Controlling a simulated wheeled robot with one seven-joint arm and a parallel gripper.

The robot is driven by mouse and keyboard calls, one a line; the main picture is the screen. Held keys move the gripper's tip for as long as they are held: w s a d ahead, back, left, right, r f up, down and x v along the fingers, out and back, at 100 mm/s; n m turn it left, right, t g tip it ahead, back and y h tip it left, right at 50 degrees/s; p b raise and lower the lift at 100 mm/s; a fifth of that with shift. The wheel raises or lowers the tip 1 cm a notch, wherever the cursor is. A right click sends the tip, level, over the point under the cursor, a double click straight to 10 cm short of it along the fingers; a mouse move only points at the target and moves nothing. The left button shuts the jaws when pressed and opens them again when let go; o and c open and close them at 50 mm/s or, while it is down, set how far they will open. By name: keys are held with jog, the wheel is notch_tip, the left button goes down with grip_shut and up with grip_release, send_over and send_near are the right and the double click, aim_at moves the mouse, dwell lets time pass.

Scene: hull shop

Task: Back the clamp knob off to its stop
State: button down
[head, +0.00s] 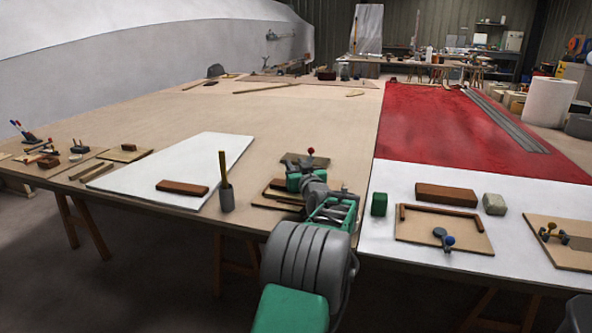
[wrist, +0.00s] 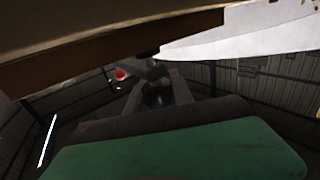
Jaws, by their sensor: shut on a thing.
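A small clamp with a red ball (head: 311,151) on a short stem stands at the far end of my gripper, on a wooden board (head: 322,161). My gripper (head: 298,174) reaches over the table to this clamp and is shut on its knob, which the jaws mostly hide. In the wrist view, the jaws (wrist: 155,92) are dark and close together in the middle. The red ball also shows there (wrist: 121,74), just left of the jaws. How far the knob is turned cannot be told.
A green block (head: 379,204), a long brown block (head: 446,194) and boards with blue-ball (head: 449,240) and orange-ball (head: 551,226) clamps lie right. The table's middle (head: 300,115) is clear.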

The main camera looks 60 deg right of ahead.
jog(key=c, duration=1.1)
grip_release()
jog(key=v, duration=0.8)
jog(key=shift+d+p, duration=0.1)
jog(key=shift+p, duration=0.2)
